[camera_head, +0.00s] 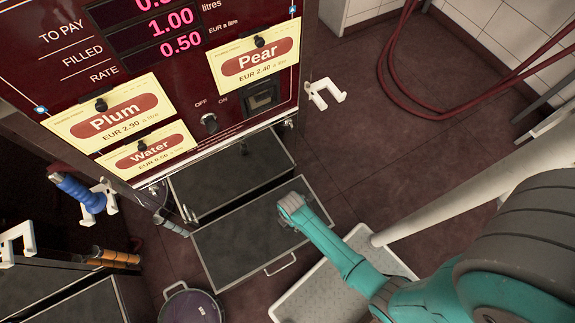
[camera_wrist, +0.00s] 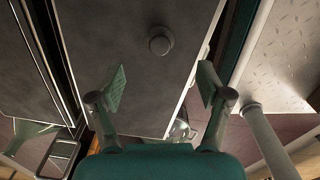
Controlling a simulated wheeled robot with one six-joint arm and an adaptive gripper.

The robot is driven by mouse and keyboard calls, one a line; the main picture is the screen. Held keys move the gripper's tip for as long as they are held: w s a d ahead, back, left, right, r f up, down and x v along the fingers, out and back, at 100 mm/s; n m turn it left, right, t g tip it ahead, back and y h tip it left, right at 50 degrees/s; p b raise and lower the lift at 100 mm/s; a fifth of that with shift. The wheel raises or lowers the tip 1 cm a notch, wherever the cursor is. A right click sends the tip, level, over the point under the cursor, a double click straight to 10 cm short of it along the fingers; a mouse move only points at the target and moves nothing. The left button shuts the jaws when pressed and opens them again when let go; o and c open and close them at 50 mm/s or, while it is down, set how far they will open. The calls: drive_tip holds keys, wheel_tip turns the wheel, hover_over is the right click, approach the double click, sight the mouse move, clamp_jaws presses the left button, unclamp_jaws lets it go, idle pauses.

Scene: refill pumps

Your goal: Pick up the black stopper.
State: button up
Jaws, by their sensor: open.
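The black stopper (camera_wrist: 160,41) shows in the wrist view as a small round dark knob on a flat dark grey panel. It is beyond my fingertips and centred between them, with a clear gap. My gripper (camera_wrist: 162,83) is open and empty, one finger on each side. In the head view my gripper (camera_head: 291,203) is over the right part of the dark front panel (camera_head: 225,250). I cannot make out the stopper there; my gripper and arm may hide it.
The maroon pump (camera_head: 200,85) with price cards stands behind the panels. A metal handle (camera_head: 280,264) sticks out at the front panel's edge. A round dark lidded container (camera_head: 190,305) stands in front. A pale textured plate (camera_head: 330,290) lies at the right, beside a pale post (camera_head: 450,205).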

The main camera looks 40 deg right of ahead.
sight(288, 226)
drive_tip(key=shift+w+f, duration=0.25)
drive_tip(key=shift+f, duration=0.2)
drive_tip(key=shift+s+a+f, duration=0.1)
drive_tip(key=shift+a+f, duration=0.05)
drive_tip(key=shift+f, duration=2.35)
drive_tip(key=shift+a+f, duration=0.1)
drive_tip(key=shift+f, duration=2.4)
drive_tip(key=c, duration=0.9)
